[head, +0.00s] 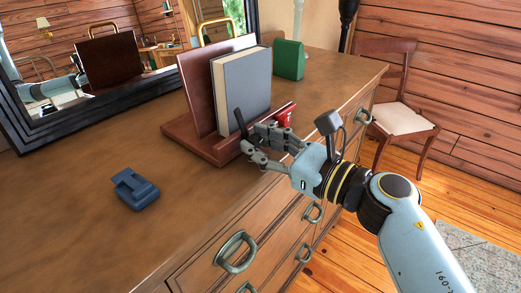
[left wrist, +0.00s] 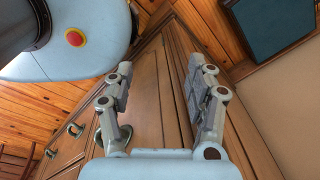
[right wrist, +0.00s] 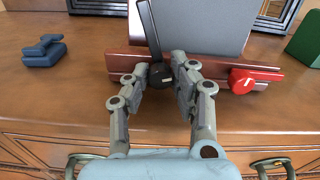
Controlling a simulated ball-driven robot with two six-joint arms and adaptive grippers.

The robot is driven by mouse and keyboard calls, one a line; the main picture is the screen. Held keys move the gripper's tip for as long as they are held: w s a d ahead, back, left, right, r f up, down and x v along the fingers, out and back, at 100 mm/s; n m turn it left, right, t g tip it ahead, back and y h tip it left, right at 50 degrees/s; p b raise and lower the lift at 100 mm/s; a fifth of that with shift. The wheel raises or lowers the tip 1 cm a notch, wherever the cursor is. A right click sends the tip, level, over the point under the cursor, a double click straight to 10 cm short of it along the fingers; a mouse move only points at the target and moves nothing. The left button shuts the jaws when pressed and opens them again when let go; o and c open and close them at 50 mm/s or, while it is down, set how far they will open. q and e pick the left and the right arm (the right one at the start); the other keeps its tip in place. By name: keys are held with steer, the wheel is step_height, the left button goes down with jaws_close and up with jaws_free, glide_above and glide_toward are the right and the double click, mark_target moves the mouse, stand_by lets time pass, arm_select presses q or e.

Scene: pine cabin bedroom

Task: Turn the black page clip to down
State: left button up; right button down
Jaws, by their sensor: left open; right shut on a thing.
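The black page clip (head: 239,121) is on the front of the wooden book stand (head: 207,151), before a grey book (head: 243,88). In the right wrist view the clip's arm (right wrist: 150,32) points up, leaning slightly left, from a round black hub. My right gripper (head: 250,138) is shut on the clip at its hub, as the right wrist view (right wrist: 161,72) shows. A red clip (right wrist: 242,81) sits to the right on the same stand, its lever pointing sideways to the right. My left gripper (left wrist: 160,100) is open and empty in the left wrist view, away from the stand.
The stand is on a wooden dresser (head: 85,205) with ring-handled drawers. A blue block-like object (head: 135,190) lies left of the stand, and a green box (head: 288,60) is behind right. A dark-framed mirror (head: 110,108) stands behind. A chair (head: 400,118) is at right.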

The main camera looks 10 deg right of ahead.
steer(key=shift+n+b, duration=1.25)
steer(key=shift+n, duration=0.55)
steer(key=c, duration=1.1)
jaws_free()
steer(key=v, duration=1.2)
